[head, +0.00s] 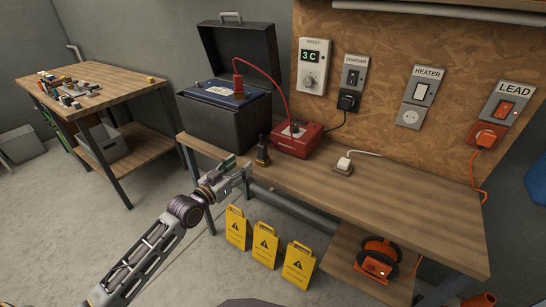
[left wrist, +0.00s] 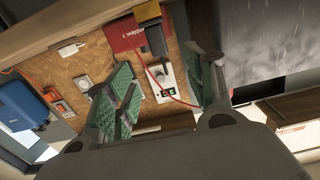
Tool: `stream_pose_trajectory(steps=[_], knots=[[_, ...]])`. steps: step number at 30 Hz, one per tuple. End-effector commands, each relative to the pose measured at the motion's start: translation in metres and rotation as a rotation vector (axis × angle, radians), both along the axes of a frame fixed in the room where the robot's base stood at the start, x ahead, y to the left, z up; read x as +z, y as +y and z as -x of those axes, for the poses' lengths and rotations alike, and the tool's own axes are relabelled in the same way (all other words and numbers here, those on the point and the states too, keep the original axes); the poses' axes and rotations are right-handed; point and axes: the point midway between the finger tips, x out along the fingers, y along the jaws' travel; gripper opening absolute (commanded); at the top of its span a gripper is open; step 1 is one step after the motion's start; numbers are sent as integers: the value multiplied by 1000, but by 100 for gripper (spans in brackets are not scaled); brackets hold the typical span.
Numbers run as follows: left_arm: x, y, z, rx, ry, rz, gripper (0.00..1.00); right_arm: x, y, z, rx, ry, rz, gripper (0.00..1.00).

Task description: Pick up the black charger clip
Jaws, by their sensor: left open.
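The black charger clip (head: 262,152) stands on the bench near its front left edge, left of the red charger (head: 297,139). In the left wrist view a dark clip (left wrist: 154,40) shows beside the red charger (left wrist: 124,34), beyond the fingers. My left gripper (head: 234,173) is in front of the bench edge, left of and nearer than the clip, and does not touch it. Its green-padded fingers (left wrist: 160,88) are apart with nothing held between them. A red clip (head: 238,86) with a red cable sits on the blue battery (head: 222,94). My right gripper is not in view.
The open dark battery box (head: 225,122) stands behind the clip. A white plug (head: 344,164) lies farther right on the bench (head: 400,190). Yellow warning signs (head: 265,245) stand below the front edge. An orange reel (head: 377,258) is on the lower shelf.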

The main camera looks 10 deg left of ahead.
Motion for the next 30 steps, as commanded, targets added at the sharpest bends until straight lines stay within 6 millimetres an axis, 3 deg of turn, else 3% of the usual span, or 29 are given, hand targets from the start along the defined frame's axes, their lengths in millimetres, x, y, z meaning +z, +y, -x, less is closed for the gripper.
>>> stream_pose_trajectory(steps=[17,30], knots=[[7,-3,-1,-7,-12,2,54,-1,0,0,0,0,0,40],[7,-13,-27,-7,-12,3,54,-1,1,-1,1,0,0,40]])
